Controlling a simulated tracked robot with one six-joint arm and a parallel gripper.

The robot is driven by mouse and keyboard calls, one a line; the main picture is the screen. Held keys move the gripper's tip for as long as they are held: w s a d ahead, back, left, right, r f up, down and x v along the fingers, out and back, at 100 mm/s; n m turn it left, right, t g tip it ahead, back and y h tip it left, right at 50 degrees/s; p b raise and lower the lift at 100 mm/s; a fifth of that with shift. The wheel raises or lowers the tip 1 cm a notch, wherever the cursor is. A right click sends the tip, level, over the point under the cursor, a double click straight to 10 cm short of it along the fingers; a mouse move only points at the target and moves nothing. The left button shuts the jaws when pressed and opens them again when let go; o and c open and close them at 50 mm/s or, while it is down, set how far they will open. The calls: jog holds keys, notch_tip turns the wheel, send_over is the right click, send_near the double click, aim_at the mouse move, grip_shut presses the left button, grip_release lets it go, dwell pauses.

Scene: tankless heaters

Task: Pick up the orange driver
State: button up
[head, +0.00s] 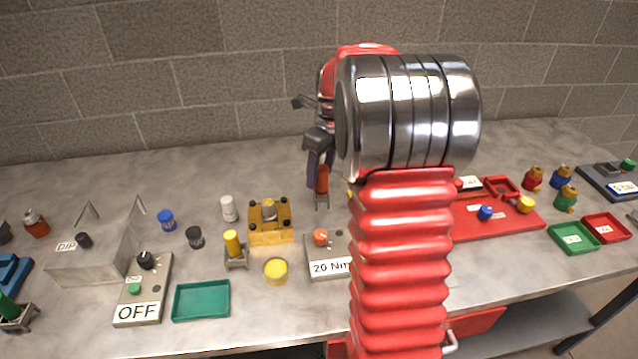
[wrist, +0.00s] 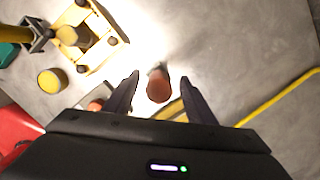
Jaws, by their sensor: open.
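The orange driver (head: 322,179) stands upright in a small holder, its orange handle upward. It sits right at my gripper (head: 319,172), whose dark fingers point down beside the handle in the head view. In the wrist view the driver's round orange handle end (wrist: 159,90) shows between the two fingertips of my gripper (wrist: 158,85). The fingers are open, with a gap on each side of the handle. Most of the driver's lower part is hidden in the wrist view.
A grey 20 Nm box (head: 325,268) with an orange knob sits in front. A red tray (head: 495,222) lies to the right, partly hidden by my arm.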

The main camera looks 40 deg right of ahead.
jog(key=shift+w+f, duration=0.2)
jog(key=shift+f, duration=1.35)
jog(key=c, duration=1.1)
notch_tip(320, 180, up, 10)
jog(key=shift+r, duration=0.1)
jog(key=shift+s, duration=0.1)
